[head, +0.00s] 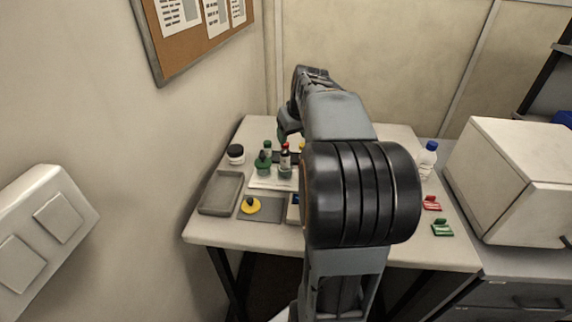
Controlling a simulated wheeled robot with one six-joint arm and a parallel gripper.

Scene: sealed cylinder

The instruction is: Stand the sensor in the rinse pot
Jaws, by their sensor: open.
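My arm crosses the middle of the head view, and my gripper (288,134) shows only in part at its far end, above the back of the table. The jaws are open; no held thing shows. Below it, small upright items stand on a white tray (260,184): a dark one with a red top (285,160) and green ones (264,163) beside it. A yellow top shows behind the arm's edge. I cannot tell which of these is the sensor or the rinse pot; either may be hidden behind my arm.
A grey tray (220,193), a black-lidded jar (235,154) and a yellow disc with a dark knob (250,206) on a grey mat (270,212) are at left. A blue-capped bottle (428,160), red clip (432,203) and green clip (442,228) are at right, near a white box (510,180).

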